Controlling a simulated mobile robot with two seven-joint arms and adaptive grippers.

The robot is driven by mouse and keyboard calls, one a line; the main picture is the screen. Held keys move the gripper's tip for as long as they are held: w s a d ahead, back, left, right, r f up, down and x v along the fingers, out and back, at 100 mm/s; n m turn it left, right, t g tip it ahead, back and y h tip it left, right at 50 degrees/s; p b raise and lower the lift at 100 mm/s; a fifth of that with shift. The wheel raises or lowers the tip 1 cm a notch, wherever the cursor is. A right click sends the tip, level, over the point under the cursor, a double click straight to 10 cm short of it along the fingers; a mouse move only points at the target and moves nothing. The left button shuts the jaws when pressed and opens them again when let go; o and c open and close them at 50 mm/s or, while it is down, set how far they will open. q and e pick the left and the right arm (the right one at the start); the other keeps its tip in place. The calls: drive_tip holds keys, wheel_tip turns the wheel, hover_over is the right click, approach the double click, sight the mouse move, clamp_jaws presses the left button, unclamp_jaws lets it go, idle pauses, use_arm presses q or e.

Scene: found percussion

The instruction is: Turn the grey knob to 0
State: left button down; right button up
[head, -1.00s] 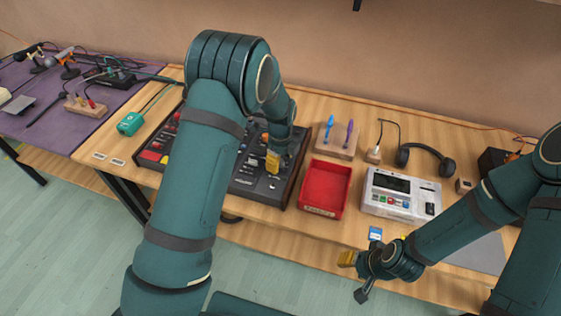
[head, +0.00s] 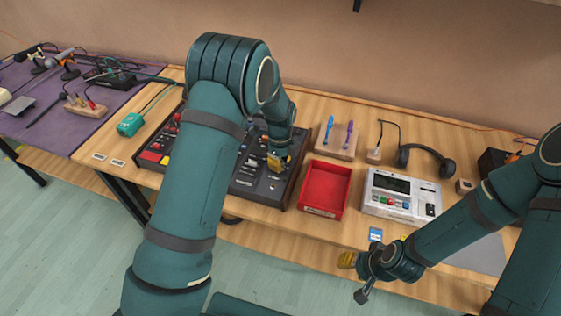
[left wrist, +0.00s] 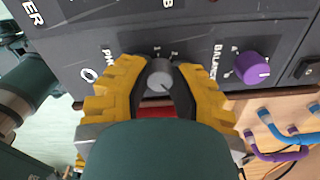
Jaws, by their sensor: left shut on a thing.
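The grey knob (left wrist: 161,76) shows in the left wrist view on the dark panel of the mixer-like console (head: 243,186). It stands between the yellow fingers of my left gripper (left wrist: 160,92), which is shut on it. A pale line shows on the knob, and small marks are printed above it; the digits are too small to read surely. In the head view my left gripper (head: 278,161) is at the right part of the console and hides the knob. My right gripper (head: 353,277) is near the table's front edge, away from the console; its finger gap is unclear.
A purple knob (left wrist: 253,68) labelled BALANCE is right of the grey one. A red tray (head: 323,212), a white device (head: 373,207) and a wooden block with blue and purple tools (head: 323,150) stand right of the console. Headphones (head: 424,151) lie farther right.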

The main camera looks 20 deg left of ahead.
use_arm(q)
drive_tip(key=n, duration=0.5)
drive_tip(key=shift+n, duration=0.3)
drive_tip(key=n, duration=0.4)
drive_tip(key=shift+n, duration=0.3)
drive_tip(key=n, duration=0.9)
drive_tip(key=shift+n, duration=0.4)
drive_tip(key=n, duration=0.4)
drive_tip(key=shift+n, duration=0.3)
drive_tip(key=n+p, duration=0.1)
drive_tip(key=n, duration=0.3)
drive_tip(key=shift+n, duration=0.3)
drive_tip(key=n+p, duration=0.2)
drive_tip(key=n, duration=0.3)
drive_tip(key=shift+r, duration=0.1)
drive_tip(key=shift+n+p, duration=0.65)
drive_tip(key=shift+n, duration=1.75)
